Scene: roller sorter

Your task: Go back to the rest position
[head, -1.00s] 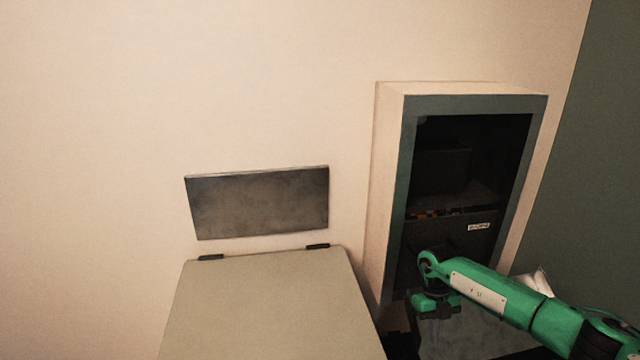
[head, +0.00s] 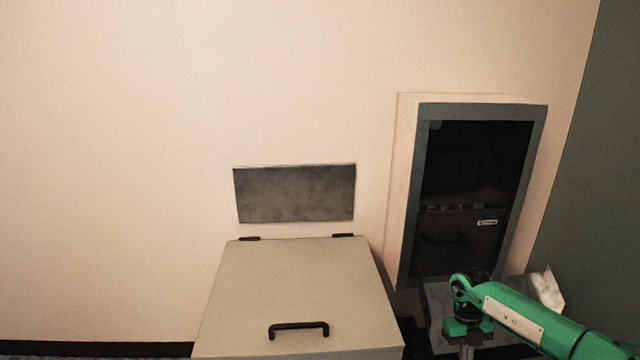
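My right gripper (head: 467,345) is at the end of the green arm that comes in from the lower right in the head view. It points down in front of the wall cabinet, and its fingers run close to the bottom edge of the picture. I cannot tell whether it is open or shut, and I see nothing held in it. My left gripper is not in view.
A beige bin (head: 300,280) with a hinged lid and black handle (head: 298,328) stands below a grey metal plate (head: 295,194) on the wall. A pale angular object (head: 548,290) lies behind my arm.

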